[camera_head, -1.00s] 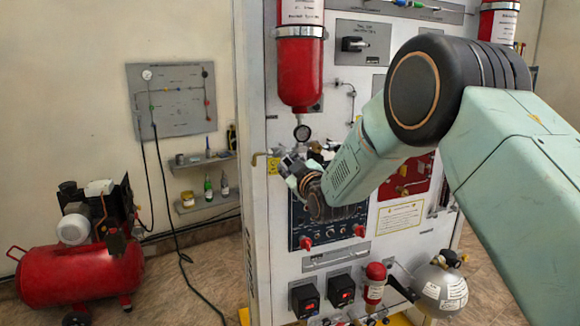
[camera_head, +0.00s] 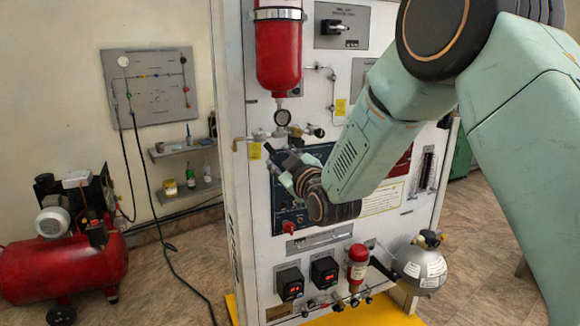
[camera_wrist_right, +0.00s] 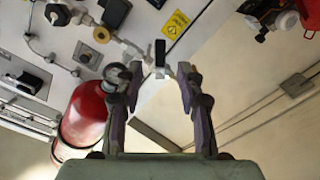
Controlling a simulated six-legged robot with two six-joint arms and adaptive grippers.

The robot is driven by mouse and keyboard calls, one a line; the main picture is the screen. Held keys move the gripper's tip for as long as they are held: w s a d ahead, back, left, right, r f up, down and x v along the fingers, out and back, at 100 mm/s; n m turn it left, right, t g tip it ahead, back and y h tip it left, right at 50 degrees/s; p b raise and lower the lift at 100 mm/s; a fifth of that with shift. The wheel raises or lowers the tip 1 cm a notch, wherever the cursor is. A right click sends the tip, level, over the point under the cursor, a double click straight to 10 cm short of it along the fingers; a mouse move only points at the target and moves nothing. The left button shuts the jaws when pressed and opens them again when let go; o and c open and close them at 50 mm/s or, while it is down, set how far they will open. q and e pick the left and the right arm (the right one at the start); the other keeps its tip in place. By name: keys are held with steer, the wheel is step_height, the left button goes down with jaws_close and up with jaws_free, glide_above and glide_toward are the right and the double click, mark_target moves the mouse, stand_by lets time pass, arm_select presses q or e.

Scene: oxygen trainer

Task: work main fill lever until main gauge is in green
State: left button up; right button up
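My right gripper (camera_head: 276,160) is in front of the panel's left side, below a small round gauge (camera_head: 282,117) under a red cylinder (camera_head: 278,52). In the right wrist view my right gripper (camera_wrist_right: 160,72) is open, its two fingers apart. A short dark lever-like handle (camera_wrist_right: 160,52) on a pipe fitting shows between and just beyond the fingertips; I cannot tell whether they touch it. The gauge's needle and colours are too small to read. No label I can read names the main fill lever. My left gripper is not in view.
A plate with a black handle (camera_head: 335,27) is high on the panel. A yellow label (camera_head: 254,150) is beside the pipes. Two black switch boxes (camera_head: 324,270) and a silver sphere (camera_head: 420,268) are low down. A red compressor (camera_head: 62,262) stands at left.

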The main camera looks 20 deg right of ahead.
steer(key=shift+s+d, duration=0.1)
steer(key=shift+s, duration=2.1)
steer(key=shift+w, duration=0.1)
stand_by(1.2)
